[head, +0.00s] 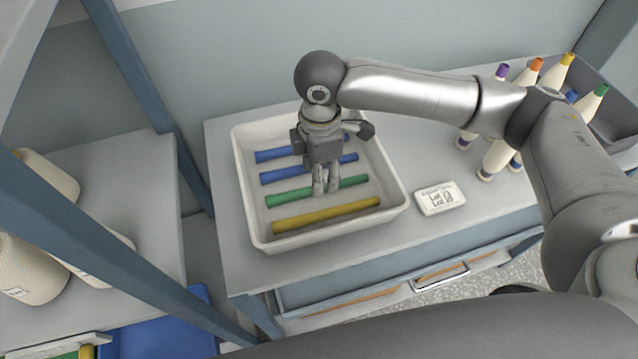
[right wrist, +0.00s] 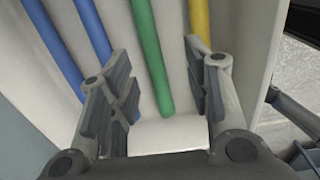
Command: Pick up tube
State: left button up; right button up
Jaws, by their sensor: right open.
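A white tray (head: 392,193) on the table holds several tubes lying side by side: two blue tubes (head: 277,175), a green tube (head: 290,197) and a yellow tube (head: 325,215). My right gripper (head: 326,188) points down into the tray over the green tube and hides its middle. In the right wrist view the open fingers (right wrist: 158,100) stand either side of the green tube (right wrist: 148,50), which runs between them. The yellow tube (right wrist: 199,22) passes behind the right finger. I cannot tell whether the fingers touch the green tube. My left gripper is not in view.
A white labelled block (head: 440,198) lies on the table right of the tray. Several bobbins with coloured tips (head: 497,155) stand at the right by a grey bin (head: 610,112). A blue shelf post (head: 150,95) and large cones (head: 35,265) are at the left.

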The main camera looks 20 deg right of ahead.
jog(key=shift+f, duration=0.4)
jog(key=shift+w+f, duration=0.1)
jog(key=shift+f, duration=0.2)
jog(key=f, duration=0.2)
jog(key=w+f+p, duration=0.1)
jog(key=f, duration=0.1)
jog(key=shift+a+f+p, duration=0.1)
jog(key=shift+f+p, duration=0.15)
jog(key=shift+p, duration=0.05)
jog(key=shift+f, duration=0.25)
jog(key=c, duration=0.3)
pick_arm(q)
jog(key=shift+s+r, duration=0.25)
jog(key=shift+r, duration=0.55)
pick_arm(e)
grip_shut()
